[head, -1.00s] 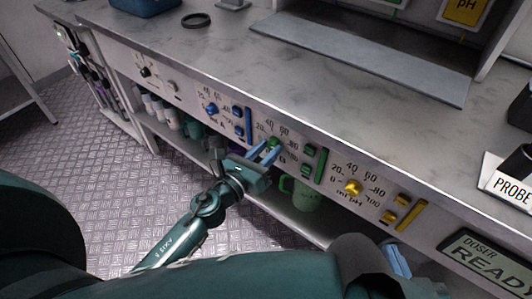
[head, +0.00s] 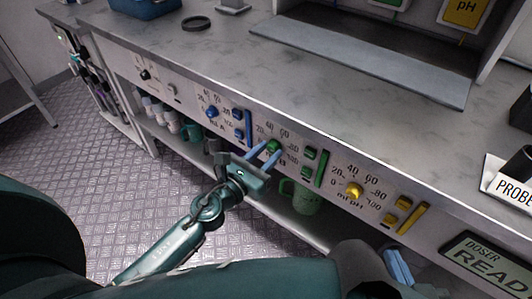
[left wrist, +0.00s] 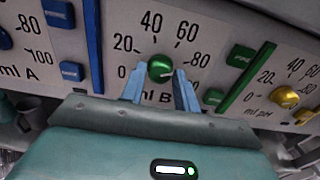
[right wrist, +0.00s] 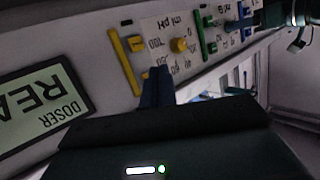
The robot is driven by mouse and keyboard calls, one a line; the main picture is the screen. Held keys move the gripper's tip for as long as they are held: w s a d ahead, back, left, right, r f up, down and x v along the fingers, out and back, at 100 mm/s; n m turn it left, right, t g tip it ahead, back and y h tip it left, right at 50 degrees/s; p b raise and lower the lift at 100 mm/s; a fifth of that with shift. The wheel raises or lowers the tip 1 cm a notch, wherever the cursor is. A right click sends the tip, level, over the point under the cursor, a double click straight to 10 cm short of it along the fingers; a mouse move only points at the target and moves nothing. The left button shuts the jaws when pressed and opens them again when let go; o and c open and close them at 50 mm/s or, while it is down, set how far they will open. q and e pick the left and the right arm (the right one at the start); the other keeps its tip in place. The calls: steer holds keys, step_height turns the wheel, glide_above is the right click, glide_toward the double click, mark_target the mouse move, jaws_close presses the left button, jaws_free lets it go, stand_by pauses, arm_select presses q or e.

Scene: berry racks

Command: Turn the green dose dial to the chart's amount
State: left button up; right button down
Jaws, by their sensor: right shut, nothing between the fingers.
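The green dial (head: 273,146) sits on the middle panel, marked "ml B", with a scale from 0 past 80. In the left wrist view the green dial (left wrist: 160,68) is in plain sight, but I cannot read its exact setting. My left gripper (head: 265,154) is open, its blue fingers apart at the dial's lower sides; in the left wrist view the fingertips (left wrist: 160,80) flank it with gaps. My right gripper (head: 398,266) is shut and empty, low at the right; its fingers also show in the right wrist view (right wrist: 157,86). A green-edged card (head: 393,3) is cut off at the top.
A blue dial (head: 211,112) and a yellow dial (head: 354,190) flank the green one, each with buttons and a coloured bar. A green mug (head: 306,198) stands on the shelf below.

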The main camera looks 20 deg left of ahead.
arm_select(q)
steer(key=o, duration=0.4)
arm_select(e)
steer(key=shift+w+r, duration=0.1)
steer(key=shift+w, duration=0.1)
arm_select(q)
steer(key=shift+s+a+f, duration=0.1)
steer(key=shift+s+a, duration=0.1)
steer(key=shift+s, duration=0.25)
steer(key=b+v, duration=0.5)
steer(key=v, duration=0.7)
steer(key=shift+s, duration=0.1)
arm_select(e)
step_height(320, 180, down, 6)
steer(key=w+a+n, duration=0.1)
steer(key=a+n, duration=0.1)
steer(key=shift+g, duration=0.4)
steer(key=shift+a+y, duration=0.1)
steer(key=shift+y, duration=0.2)
